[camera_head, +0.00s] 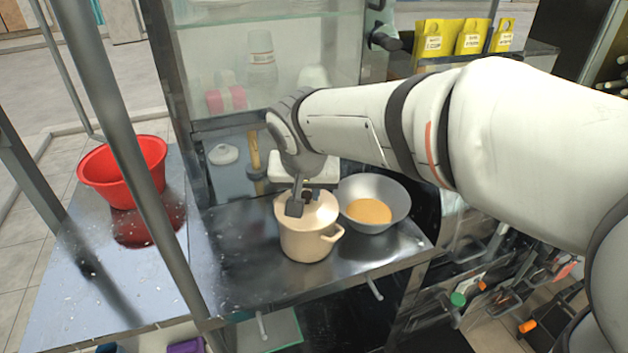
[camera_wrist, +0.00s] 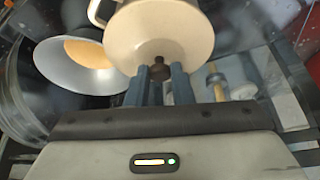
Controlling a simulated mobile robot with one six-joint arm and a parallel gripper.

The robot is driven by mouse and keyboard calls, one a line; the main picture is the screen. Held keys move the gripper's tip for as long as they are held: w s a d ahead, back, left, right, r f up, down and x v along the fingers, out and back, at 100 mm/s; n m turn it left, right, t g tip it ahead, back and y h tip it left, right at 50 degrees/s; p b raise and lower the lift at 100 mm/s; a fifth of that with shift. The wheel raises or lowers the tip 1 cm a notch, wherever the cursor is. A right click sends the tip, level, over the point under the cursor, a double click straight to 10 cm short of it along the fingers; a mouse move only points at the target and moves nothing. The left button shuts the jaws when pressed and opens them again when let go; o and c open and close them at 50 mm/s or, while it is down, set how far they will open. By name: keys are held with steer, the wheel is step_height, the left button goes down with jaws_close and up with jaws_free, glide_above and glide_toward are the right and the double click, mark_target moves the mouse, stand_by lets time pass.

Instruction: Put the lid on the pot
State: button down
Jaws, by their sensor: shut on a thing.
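The cream pot (camera_head: 305,242) stands upright on the metal counter, with a side handle toward the right. The cream lid (camera_head: 322,212) is at the pot's top and appears level; I cannot tell whether it is fully seated. My gripper (camera_head: 302,201) is directly above the pot, shut on the lid's dark knob. In the wrist view my fingers (camera_wrist: 161,76) stand on either side of the knob (camera_wrist: 160,66), with the pale lid (camera_wrist: 165,40) beyond. A pot handle (camera_wrist: 97,12) shows at the top. My gripper hides part of the lid's rim in the head view.
A metal bowl (camera_head: 395,192) with orange-brown contents stands close to the pot's right. A red basin (camera_head: 120,165) sits on the left counter. Upright metal posts (camera_head: 150,185) and a glass cabinet (camera_head: 265,60) stand nearby. Counter left of the pot is clear.

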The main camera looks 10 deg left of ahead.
steer(key=c, duration=1.5)
jaws_free()
steer(key=shift+c, duration=0.2)
steer(key=p+v, duration=0.5)
steer(key=v, duration=0.6)
steer(key=shift+d, duration=0.1)
steer(key=s+d+f, duration=0.3)
steer(key=d, duration=0.5)
steer(key=s+d+f+m+g, duration=0.1)
steer(key=s+d+f, duration=0.2)
steer(key=d, duration=0.6)
steer(key=s+d+f+m, duration=0.1)
steer(key=s+d+f, duration=0.1)
steer(key=d, duration=0.7)
steer(key=shift+s+f+g+h, duration=0.3)
steer(key=shift+s+f+h, duration=0.1)
steer(key=shift+f, duration=0.15)
